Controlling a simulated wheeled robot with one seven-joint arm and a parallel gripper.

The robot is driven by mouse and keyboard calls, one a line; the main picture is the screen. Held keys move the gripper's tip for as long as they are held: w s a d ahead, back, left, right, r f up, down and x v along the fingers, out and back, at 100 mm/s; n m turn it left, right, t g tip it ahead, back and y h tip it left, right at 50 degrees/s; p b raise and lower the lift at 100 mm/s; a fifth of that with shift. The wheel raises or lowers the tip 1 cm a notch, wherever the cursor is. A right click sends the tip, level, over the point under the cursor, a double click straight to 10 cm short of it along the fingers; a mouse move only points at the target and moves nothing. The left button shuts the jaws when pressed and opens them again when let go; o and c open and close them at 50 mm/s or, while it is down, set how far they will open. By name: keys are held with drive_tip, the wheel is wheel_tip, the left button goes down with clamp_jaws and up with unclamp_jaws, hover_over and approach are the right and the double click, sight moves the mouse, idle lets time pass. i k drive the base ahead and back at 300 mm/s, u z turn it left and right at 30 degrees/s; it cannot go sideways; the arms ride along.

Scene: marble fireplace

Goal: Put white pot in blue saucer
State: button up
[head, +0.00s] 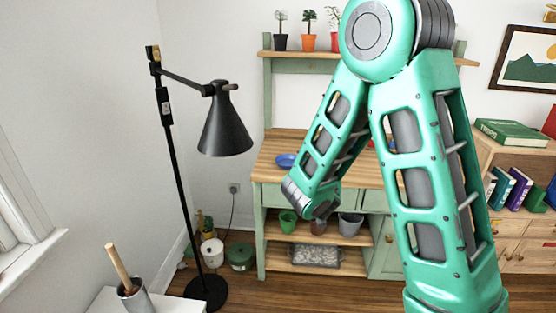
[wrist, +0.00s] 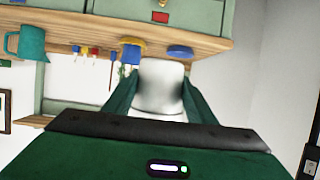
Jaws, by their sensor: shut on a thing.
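The white pot (wrist: 161,86) is between the two green fingers of my gripper (wrist: 158,92) in the wrist view. My gripper is shut on it and holds it up in front of the bench. The blue saucer (head: 286,160) lies on the wooden bench top in the head view, just left of my arm. The wrist view, which looks upside down, shows a blue saucer (wrist: 180,51) at the bench top, beyond the pot and apart from it. In the head view my arm hides the gripper and the pot.
A yellow and blue item (wrist: 132,50) sits beside the saucer, with small tools and a teal watering can (wrist: 28,43) farther along. A black floor lamp (head: 225,125) stands left of the bench. Potted plants (head: 308,35) line the upper shelf.

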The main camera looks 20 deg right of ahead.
sight(287, 163)
drive_tip(key=z, duration=0.1)
drive_tip(key=i, duration=0.95)
drive_tip(key=z, duration=1.95)
drive_tip(key=k, duration=0.15)
drive_tip(key=u, duration=0.9)
